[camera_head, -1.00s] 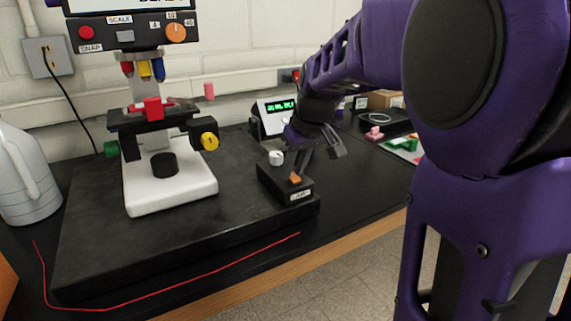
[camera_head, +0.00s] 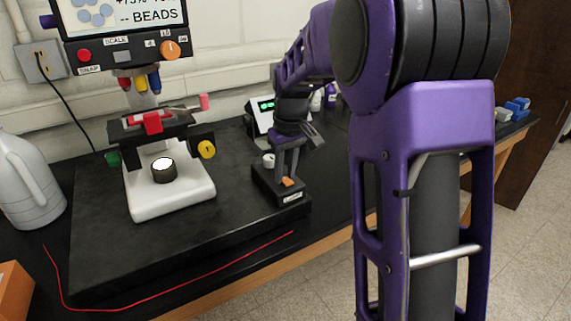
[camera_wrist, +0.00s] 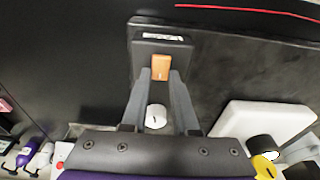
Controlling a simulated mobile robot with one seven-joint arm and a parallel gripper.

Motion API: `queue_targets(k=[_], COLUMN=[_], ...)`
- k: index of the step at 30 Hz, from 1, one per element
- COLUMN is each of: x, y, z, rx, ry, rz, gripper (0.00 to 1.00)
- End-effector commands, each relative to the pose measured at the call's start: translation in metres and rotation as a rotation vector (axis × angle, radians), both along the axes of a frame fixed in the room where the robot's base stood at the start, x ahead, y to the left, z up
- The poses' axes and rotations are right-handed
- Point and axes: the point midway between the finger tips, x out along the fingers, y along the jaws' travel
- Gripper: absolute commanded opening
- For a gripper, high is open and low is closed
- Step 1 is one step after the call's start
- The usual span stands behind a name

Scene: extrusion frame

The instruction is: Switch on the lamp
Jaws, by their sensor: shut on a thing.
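The lamp switch box (camera_head: 265,190) is a small black block with a label on the front right of the black base. An orange switch (camera_head: 288,182) and a white knob (camera_head: 268,160) sit on its top. My gripper (camera_head: 285,173) reaches down to the box. In the wrist view its fingertips (camera_wrist: 161,75) flank the orange switch (camera_wrist: 160,66) and appear shut on it, with the white knob (camera_wrist: 156,117) farther back between the fingers. The microscope (camera_head: 185,196) stands to the left. Its round black lamp (camera_head: 164,171) has a bright white, lit top.
A screen (camera_head: 120,15) with knobs is above the microscope. A grey jug (camera_head: 25,185) stands at far left. A red line (camera_head: 180,281) runs along the bench front. A green-lit display (camera_head: 264,108) is behind my gripper.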

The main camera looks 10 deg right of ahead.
Motion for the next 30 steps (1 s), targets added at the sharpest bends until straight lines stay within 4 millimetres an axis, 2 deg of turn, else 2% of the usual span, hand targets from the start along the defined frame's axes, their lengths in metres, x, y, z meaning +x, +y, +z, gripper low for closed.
queue_targets(k=[6, 7, 12, 23, 26, 30], x=[0.001, 0.001, 0.0, 0.0, -0.001, -0.005], y=[0.0, 0.0, 0.0, 0.0, -0.001, -0.002], z=[0.0, 0.0, 0.0, 0.005, 0.018, 0.048], rx=[0.0, 0.0, 0.0, 0.0, 0.001, 0.0], ry=[-0.003, -0.003, -0.002, -0.003, -0.005, -0.007], rz=[0.001, 0.001, 0.001, 0.0, 0.0, 0.0], gripper=[0.0, 0.29, 0.57, 0.57, 0.57, 0.57])
